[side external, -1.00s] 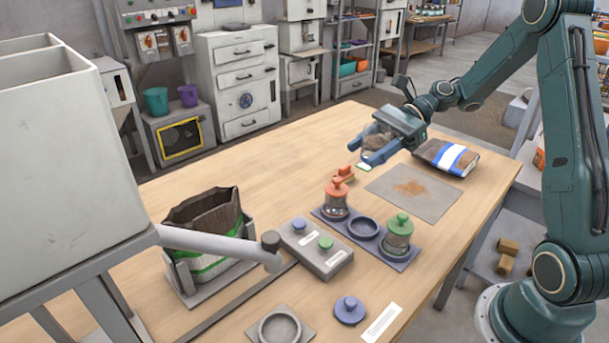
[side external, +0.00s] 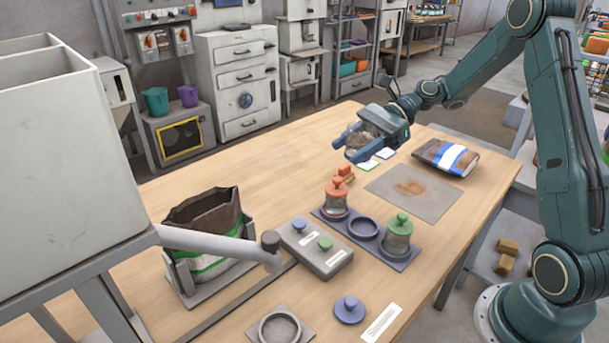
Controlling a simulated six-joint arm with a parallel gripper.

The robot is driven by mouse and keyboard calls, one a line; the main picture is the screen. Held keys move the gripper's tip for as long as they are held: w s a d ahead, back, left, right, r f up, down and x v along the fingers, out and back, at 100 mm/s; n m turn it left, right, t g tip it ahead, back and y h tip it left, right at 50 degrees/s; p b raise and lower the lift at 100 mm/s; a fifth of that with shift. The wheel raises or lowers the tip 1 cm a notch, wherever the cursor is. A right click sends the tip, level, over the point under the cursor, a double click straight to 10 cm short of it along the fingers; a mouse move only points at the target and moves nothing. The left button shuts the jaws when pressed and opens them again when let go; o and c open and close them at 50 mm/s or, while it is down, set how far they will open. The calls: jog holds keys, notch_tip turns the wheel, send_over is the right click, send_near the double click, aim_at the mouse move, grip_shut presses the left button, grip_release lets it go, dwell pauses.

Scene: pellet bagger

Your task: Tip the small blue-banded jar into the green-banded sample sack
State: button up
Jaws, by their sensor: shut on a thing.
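My gripper (side external: 352,146) is shut on a small glass jar (side external: 372,131) and holds it above the far side of the table. The jar's contents look greyish brown; no blue band can be made out, and its tilt is hard to tell. A blue knobbed lid (side external: 349,309) lies on the table at the front. The green-banded sample sack (side external: 207,262) stands upright with its top open in a grey holder at the left, well apart from the jar.
An orange-lidded jar (side external: 336,199) and a green-lidded jar (side external: 398,234) flank an empty ring (side external: 364,228) on a rack. A pale pipe (side external: 205,243) crosses in front of the sack. A button box (side external: 316,248) stands between. A blue-striped bag (side external: 446,157) lies at right.

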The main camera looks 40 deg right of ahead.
jog(key=w+a, duration=1.2)
jog(key=w, duration=0.1)
jog(key=w+a+r, duration=0.1)
jog(key=w+a, duration=0.1)
jog(key=a, duration=0.3)
jog(key=w+a+r, duration=0.1)
jog(key=w+a, duration=0.1)
jog(key=a, duration=0.3)
jog(key=w+a+r+n+t, duration=0.1)
jog(key=w+a, duration=0.1)
jog(key=a, duration=0.4)
jog(key=shift+w, duration=0.3)
jog(key=shift+s+r, duration=0.1)
jog(key=shift+s, duration=0.05)
jog(key=s+n+t, duration=0.1)
jog(key=n+t, duration=0.1)
jog(key=n, duration=0.2)
jog(key=s+n+t+y, duration=0.1)
jog(key=n+t, duration=0.1)
jog(key=n, duration=0.3)
jog(key=s+a+n+t, duration=0.1)
jog(key=s+n+t, duration=0.1)
jog(key=n, duration=0.2)
jog(key=shift+r+n+t+y, duration=0.3)
jog(key=shift+r+t+y, duration=0.05)
jog(key=shift+t+y, duration=0.05)
